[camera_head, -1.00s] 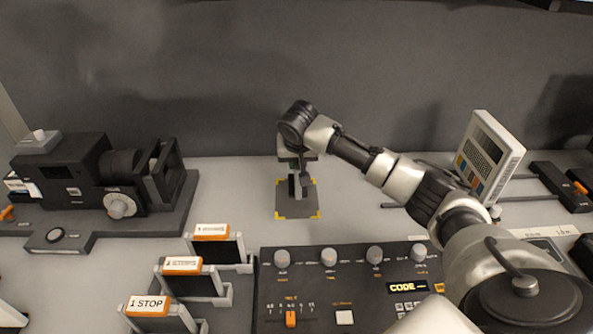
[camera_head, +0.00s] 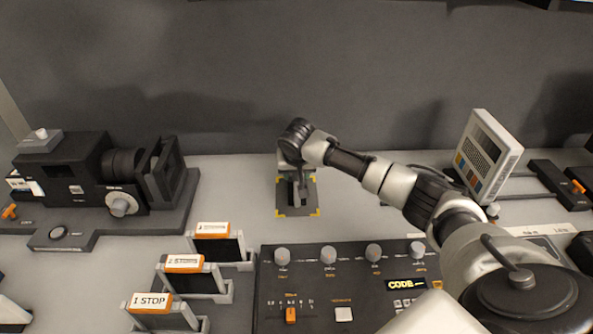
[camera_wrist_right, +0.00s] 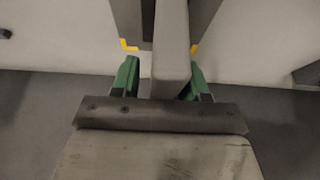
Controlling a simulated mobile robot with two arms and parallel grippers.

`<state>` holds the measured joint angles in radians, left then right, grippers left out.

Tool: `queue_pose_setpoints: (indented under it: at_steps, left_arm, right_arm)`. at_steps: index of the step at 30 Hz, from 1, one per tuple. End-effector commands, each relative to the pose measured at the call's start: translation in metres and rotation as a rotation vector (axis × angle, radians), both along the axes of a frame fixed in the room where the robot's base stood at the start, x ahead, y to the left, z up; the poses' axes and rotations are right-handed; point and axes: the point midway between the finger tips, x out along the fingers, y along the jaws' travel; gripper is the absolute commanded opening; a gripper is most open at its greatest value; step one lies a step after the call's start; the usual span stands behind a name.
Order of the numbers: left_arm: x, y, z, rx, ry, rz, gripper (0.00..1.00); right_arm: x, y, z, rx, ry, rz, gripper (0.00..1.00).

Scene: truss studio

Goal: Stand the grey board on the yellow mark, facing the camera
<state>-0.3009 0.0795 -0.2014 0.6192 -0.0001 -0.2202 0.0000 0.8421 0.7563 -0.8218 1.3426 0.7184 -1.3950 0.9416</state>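The yellow mark (camera_head: 313,211) is a set of yellow corners around a dark patch on the table; two corners also show in the right wrist view (camera_wrist_right: 128,45). The grey board (camera_head: 303,192) is upright and nearly edge-on at the mark, its face towards the camera device at left. In the right wrist view the board (camera_wrist_right: 172,45) runs between the green fingers of my right gripper (camera_wrist_right: 162,75). A gap shows beside the left finger; the board overlaps the right one. The fingers look open around it. The board's foot is partly hidden. My left gripper is out of view.
A black camera device (camera_head: 75,175) stands at left. Several slides in holders (camera_head: 195,280) and a control panel (camera_head: 350,290) are in front of the mark. A light chart board (camera_head: 487,150) stands at right. Table beside the mark is clear.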

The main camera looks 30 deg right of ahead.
Motion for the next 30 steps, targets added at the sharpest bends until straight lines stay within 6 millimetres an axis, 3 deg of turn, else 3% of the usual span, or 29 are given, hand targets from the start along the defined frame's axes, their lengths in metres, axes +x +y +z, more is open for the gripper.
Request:
queue_pose_setpoints:
  at_steps: [11,24,30]
  left_arm:
    - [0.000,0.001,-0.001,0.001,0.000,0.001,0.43]
    - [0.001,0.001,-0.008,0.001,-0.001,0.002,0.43]
    - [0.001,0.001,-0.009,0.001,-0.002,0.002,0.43]
  right_arm:
    - [-0.001,0.001,0.009,0.001,-0.003,0.001,0.44]
    - [-0.030,0.019,0.089,0.000,-0.005,0.002,0.44]
    - [-0.037,0.023,0.110,0.000,-0.001,-0.001,0.44]
